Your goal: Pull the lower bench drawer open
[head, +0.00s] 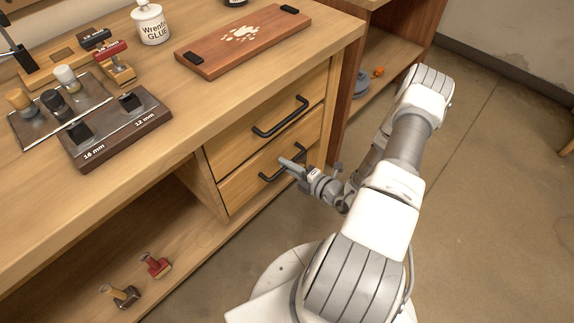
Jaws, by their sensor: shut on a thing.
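The lower bench drawer (240,186) is under the upper drawer (238,142) at the right end of the wooden bench. Its front looks about flush with the bench face. Its black bar handle (268,178) is partly hidden by my gripper. My gripper (284,162) reaches in from the right and is shut on the lower drawer's handle. The finger contact itself is small and partly covered.
The bench top (190,110) carries a glue bottle (151,24), a wooden board (243,40) and a dark tool block (115,128). Two small tools, one red (155,265), lie on the low shelf. Another cabinet (392,50) stands behind right. The floor (480,200) at right is clear.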

